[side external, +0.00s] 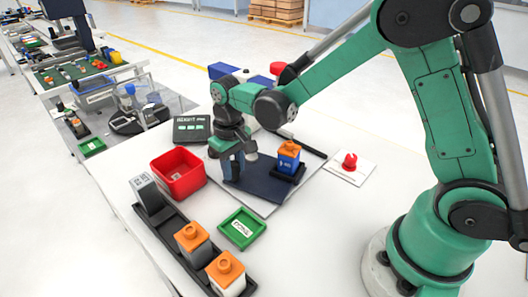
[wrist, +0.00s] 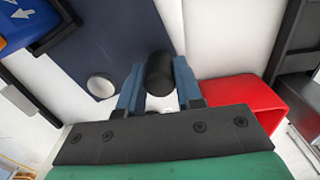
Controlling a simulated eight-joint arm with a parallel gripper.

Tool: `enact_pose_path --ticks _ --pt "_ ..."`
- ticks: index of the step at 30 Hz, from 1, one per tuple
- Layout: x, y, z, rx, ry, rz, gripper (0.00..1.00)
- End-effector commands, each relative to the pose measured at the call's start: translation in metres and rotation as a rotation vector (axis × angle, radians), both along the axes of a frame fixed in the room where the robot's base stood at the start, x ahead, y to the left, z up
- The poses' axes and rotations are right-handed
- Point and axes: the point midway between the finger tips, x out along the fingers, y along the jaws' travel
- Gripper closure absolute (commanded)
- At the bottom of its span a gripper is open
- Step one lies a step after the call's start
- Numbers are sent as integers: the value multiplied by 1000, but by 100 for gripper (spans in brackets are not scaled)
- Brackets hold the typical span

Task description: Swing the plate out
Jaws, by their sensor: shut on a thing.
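The dark navy plate (side external: 258,190) lies flat on a white board on the table. It fills the upper middle of the wrist view (wrist: 110,35), with a pale round disc (wrist: 100,86) over its lower part. My gripper (side external: 234,172) is at the plate's left side, pointing down. In the wrist view my gripper (wrist: 158,88) has its two blue fingers on either side of a black round knob (wrist: 160,72) by the plate's edge, shut on it. How the knob joins the plate is hidden.
A blue box with an orange top (side external: 289,157) stands in a black holder at the plate's right. A red bin (side external: 178,173) is close left of my gripper. A black rack (side external: 170,222) and green tray (side external: 243,229) lie in front. A red button (side external: 350,160) is at right.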

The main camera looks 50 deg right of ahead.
Motion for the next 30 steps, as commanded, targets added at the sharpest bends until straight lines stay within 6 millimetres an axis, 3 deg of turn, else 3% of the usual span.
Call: enact_pose_path --ticks 30 --pt "20 3 0 2 0 1 88"
